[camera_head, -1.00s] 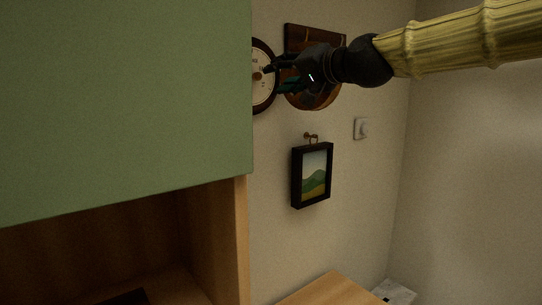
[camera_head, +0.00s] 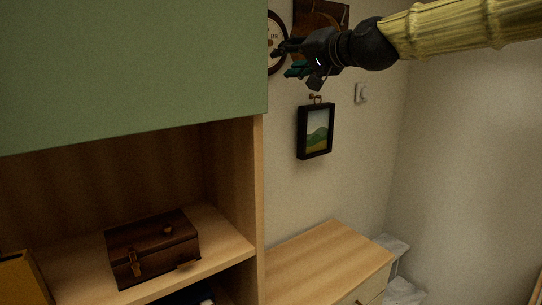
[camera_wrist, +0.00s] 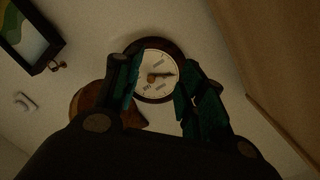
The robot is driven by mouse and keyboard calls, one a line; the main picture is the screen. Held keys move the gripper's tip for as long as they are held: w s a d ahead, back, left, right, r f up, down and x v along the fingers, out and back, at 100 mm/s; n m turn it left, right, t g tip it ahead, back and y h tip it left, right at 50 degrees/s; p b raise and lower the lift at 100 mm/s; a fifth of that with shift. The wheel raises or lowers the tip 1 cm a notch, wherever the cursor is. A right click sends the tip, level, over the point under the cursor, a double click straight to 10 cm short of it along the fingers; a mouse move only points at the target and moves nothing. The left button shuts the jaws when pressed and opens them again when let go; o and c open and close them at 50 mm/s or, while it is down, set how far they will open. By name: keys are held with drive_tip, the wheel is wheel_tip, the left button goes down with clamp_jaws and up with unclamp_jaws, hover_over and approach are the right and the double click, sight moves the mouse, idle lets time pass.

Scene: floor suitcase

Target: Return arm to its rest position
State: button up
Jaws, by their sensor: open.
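My gripper (camera_head: 284,60) is at the end of my arm, which reaches in from the upper right in the head view. It is open and empty, in front of the wall by a round dial (camera_head: 276,42). In the wrist view my gripper (camera_wrist: 158,103) shows its two dark green fingers apart, with the dial (camera_wrist: 157,76) seen between and beyond them. Whether the fingers touch anything on the wall is not clear, but nothing is held between them.
A green cabinet front (camera_head: 120,65) is left of my gripper, above a wooden shelf holding a brown case (camera_head: 152,249). A framed picture (camera_head: 315,131) and a white switch (camera_head: 361,93) are on the wall. A wooden dresser (camera_head: 325,262) stands below. Open air lies right of the picture.

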drive_tip(key=w+d+f+g+h, duration=0.1)
drive_tip(key=w+f+g+h, duration=0.15)
drive_tip(key=f, duration=2.45)
drive_tip(key=s+d+f+g+h, duration=0.1)
drive_tip(key=s+f, duration=0.2)
drive_tip(key=f, duration=0.8)
drive_tip(key=s+d+f+g+h, duration=0.1)
drive_tip(key=s+d+f+g, duration=0.15)
drive_tip(key=f, duration=0.75)
drive_tip(key=s+d+f+h, duration=0.1)
drive_tip(key=s+f, duration=0.2)
drive_tip(key=f, duration=0.8)
drive_tip(key=s+d+f+n+g+h, duration=0.1)
drive_tip(key=s+d+f+g, duration=0.15)
drive_tip(key=s+f, duration=0.7)
drive_tip(key=s+d+f+g+h, duration=0.1)
drive_tip(key=s+d+f+g, duration=0.15)
drive_tip(key=s+f, duration=0.75)
drive_tip(key=s+d+f+g, duration=0.1)
drive_tip(key=s+d+f, duration=0.1)
drive_tip(key=s, duration=0.5)
drive_tip(key=s+d+f+n+h, duration=0.1)
drive_tip(key=s+d+f, duration=0.2)
drive_tip(key=s+f, duration=0.2)
drive_tip(key=s+d+f+g+h, duration=0.1)
drive_tip(key=s+d+f, duration=0.2)
drive_tip(key=s, duration=0.7)
drive_tip(key=shift+s+f+n+g, duration=0.25)
drive_tip(key=shift+f+n+g, duration=0.05)
drive_tip(key=shift+a, duration=0.1)
